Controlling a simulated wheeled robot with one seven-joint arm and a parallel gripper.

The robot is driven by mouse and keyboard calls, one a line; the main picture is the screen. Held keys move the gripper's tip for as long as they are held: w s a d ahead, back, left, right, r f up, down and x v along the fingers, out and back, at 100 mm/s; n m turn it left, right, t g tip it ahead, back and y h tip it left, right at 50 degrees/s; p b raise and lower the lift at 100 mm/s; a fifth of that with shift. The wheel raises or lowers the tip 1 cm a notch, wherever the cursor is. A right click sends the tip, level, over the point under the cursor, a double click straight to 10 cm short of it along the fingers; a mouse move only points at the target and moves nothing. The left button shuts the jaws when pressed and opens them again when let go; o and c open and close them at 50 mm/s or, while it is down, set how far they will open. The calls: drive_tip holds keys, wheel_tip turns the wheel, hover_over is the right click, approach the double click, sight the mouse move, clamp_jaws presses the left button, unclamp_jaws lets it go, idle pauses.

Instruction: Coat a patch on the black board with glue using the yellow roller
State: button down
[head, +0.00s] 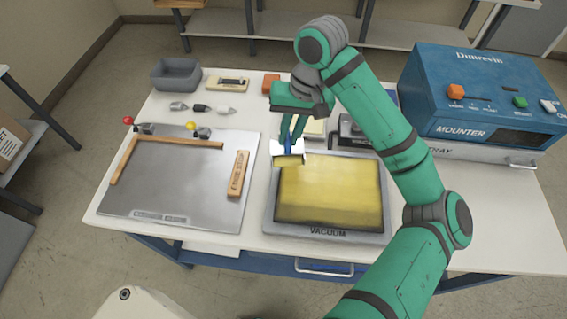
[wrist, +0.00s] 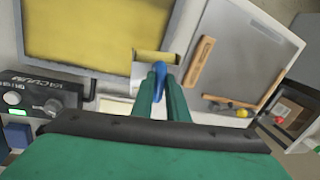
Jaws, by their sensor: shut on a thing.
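My gripper (head: 293,125) is shut on the blue handle of a roller tool (head: 288,158), which has a pale housing and a yellowish lower part. In the wrist view, my gripper (wrist: 159,95) holds the blue handle, and the roller head (wrist: 155,58) lies beyond the fingertips. The roller hangs at the far left corner of the vacuum bed (head: 328,233); I cannot tell whether it touches. A flat panel (head: 330,192) on the bed shows a mottled yellow face with darker edges. It also shows in the wrist view (wrist: 85,30). No plainly black board face shows.
A grey metal plate (head: 180,190) with a wooden edge stop (head: 238,174) lies left. The blue mounter (head: 480,95) stands right. The vacuum control box (wrist: 45,95) sits behind the bed. A grey bin (head: 175,74) and small tools lie at the back left.

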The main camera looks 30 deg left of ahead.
drive_tip(key=shift+w+r, duration=0.15)
drive_tip(key=shift+r, duration=0.7)
drive_tip(key=shift+d+r, duration=0.25)
drive_tip(key=shift+r, duration=0.4)
drive_tip(key=shift+s+a+r, duration=0.25)
drive_tip(key=shift+s+a, duration=0.1)
drive_tip(key=shift+a, duration=0.05)
drive_tip(key=shift+w+d, duration=0.15)
drive_tip(key=shift+d, duration=0.05)
